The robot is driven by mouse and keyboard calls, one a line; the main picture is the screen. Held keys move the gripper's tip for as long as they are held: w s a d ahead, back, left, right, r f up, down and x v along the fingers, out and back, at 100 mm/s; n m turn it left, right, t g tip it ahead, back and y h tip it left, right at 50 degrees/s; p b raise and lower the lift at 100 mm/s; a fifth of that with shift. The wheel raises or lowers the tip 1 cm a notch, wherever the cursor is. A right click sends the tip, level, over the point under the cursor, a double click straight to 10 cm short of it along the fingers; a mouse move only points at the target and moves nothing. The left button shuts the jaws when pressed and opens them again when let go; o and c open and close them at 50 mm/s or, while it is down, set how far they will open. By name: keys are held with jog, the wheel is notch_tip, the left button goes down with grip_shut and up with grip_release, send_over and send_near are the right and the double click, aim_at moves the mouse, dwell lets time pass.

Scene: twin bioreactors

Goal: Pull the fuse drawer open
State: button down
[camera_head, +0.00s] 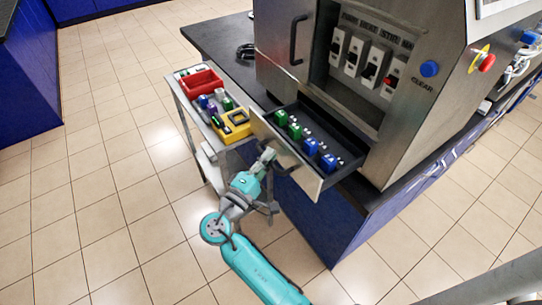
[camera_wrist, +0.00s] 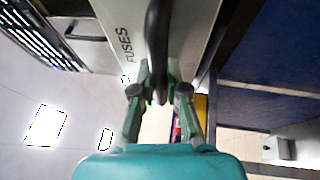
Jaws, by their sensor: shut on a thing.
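The fuse drawer (camera_head: 287,155) stands pulled out from the steel cabinet, and its dark inside shows in the head view. Several green and blue fuses (camera_head: 311,146) sit in a row inside it. In the wrist view the drawer front (camera_wrist: 118,25) bears the word FUSES, with a dark bar handle (camera_wrist: 158,45) along it. My gripper (camera_head: 268,155) is at the drawer front in the head view. In the wrist view my gripper (camera_wrist: 160,90) is shut on the handle, with one finger on each side. The handle is mostly hidden by my gripper in the head view.
A side cart (camera_head: 186,98) beside the drawer holds a red bin (camera_head: 201,82), a yellow meter (camera_head: 235,126) and small coloured parts. The steel cabinet (camera_head: 273,45) has switches, a blue button (camera_head: 429,68) and a red stop button (camera_head: 487,62). Tiled floor at left is clear.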

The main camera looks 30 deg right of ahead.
jog(key=c, duration=1.2)
grip_release()
jog(key=v, duration=1.2)
jog(key=shift+f, duration=0.1)
